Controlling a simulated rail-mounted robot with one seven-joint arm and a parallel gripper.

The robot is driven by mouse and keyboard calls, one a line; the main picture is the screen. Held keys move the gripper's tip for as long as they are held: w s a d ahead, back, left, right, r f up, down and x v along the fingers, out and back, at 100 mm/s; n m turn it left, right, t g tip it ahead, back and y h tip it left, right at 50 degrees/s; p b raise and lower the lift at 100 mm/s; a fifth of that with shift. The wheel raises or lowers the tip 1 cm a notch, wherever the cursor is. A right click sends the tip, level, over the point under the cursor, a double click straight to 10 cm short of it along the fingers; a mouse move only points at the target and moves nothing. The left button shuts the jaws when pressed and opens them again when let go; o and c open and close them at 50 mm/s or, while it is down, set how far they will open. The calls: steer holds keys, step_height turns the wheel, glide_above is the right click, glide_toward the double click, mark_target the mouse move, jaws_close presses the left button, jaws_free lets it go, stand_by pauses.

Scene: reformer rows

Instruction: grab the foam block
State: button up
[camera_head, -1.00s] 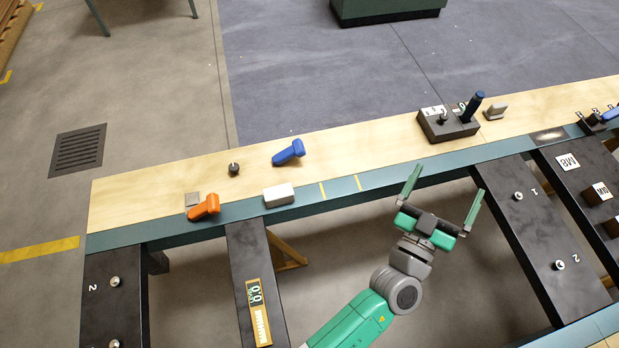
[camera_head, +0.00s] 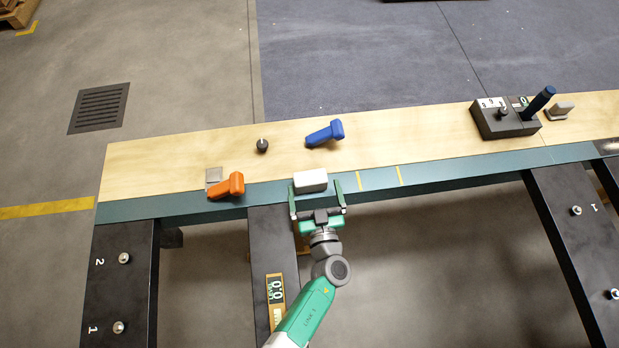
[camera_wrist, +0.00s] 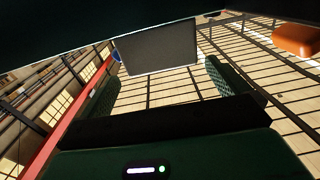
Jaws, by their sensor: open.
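The foam block is the white block (camera_head: 310,181) lying at the front edge of the wooden bench top, on the teal strip. My gripper (camera_head: 317,186) is open, with one green finger on each side of the block and its palm short of the block's near face. In the wrist view the block (camera_wrist: 157,55) shows as a grey, shaded face ahead, between the two open fingers (camera_wrist: 160,82). I cannot tell whether either finger touches it.
An orange tool (camera_head: 227,187) lies close to the left of the block. A blue tool (camera_head: 325,133) and a black knob (camera_head: 262,145) lie behind it. A dark fixture (camera_head: 503,119) stands far right.

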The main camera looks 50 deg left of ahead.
mark_target(312, 185)
steer(key=b+x, duration=0.1)
steer(key=x, duration=0.3)
steer(key=shift+w+a+f+b, duration=0.1)
steer(key=shift+a+f+b, duration=0.05)
steer(key=shift+a+b, duration=0.2)
steer(key=c, duration=0.9)
step_height(312, 185, up, 10)
steer(key=p, duration=0.6)
